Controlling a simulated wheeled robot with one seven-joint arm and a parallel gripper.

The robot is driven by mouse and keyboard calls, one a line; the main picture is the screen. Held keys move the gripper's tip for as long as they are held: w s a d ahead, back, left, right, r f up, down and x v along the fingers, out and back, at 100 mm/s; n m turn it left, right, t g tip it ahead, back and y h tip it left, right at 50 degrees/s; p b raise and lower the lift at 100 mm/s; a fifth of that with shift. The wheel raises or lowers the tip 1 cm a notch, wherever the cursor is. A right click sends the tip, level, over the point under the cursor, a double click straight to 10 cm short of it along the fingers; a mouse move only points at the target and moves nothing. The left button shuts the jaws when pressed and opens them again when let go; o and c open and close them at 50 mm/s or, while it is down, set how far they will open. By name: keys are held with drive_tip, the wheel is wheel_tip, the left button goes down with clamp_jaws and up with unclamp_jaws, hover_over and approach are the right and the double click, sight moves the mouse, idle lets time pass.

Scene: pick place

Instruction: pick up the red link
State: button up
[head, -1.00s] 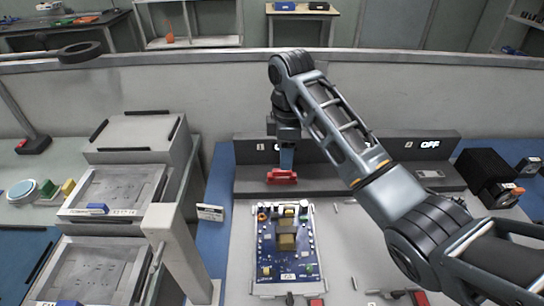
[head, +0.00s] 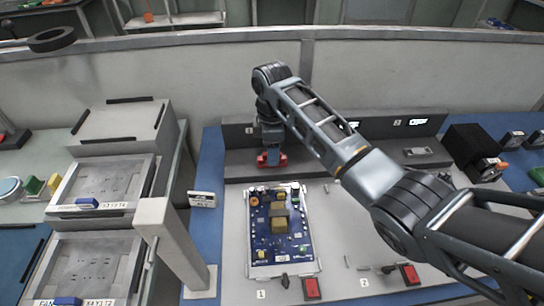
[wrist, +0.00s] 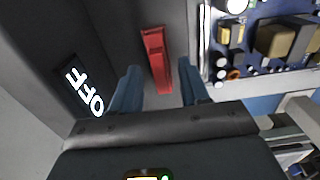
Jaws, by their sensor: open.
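The red link (wrist: 155,55) is a narrow red block lying on the dark grey ledge. In the wrist view it extends from ahead of my gripper (wrist: 160,88) back into the gap between the two blue fingers. The fingers are open, one on each side, with space between them and the link. In the head view my gripper (head: 270,147) points down over the red link (head: 271,160), at the ledge behind the circuit board. The gripper partly hides the link there.
A blue circuit board (head: 281,235) on a light tray lies just in front of the ledge. An OFF label (wrist: 84,92) is on the panel beside the gripper. Grey stacked units (head: 100,200) stand at left; a black box (head: 478,150) stands at right.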

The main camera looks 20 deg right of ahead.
clamp_jaws()
idle(0.3)
idle(0.3)
drive_tip(key=shift+r, duration=0.5)
drive_tip(key=r, duration=0.2)
drive_tip(key=r+b, duration=0.1)
drive_tip(key=shift+s+d+r, duration=0.15)
drive_tip(key=shift+d+r, duration=0.05)
drive_tip(key=shift+d, duration=0.05)
drive_tip(key=s+d+r+p, duration=0.3)
drive_tip(key=s+d+r, duration=0.3)
drive_tip(key=d+r, duration=0.3)
drive_tip(key=shift+s+r+p, duration=0.3)
drive_tip(key=shift+r+p, duration=0.1)
drive_tip(key=shift+r, duration=0.15)
idle(0.3)
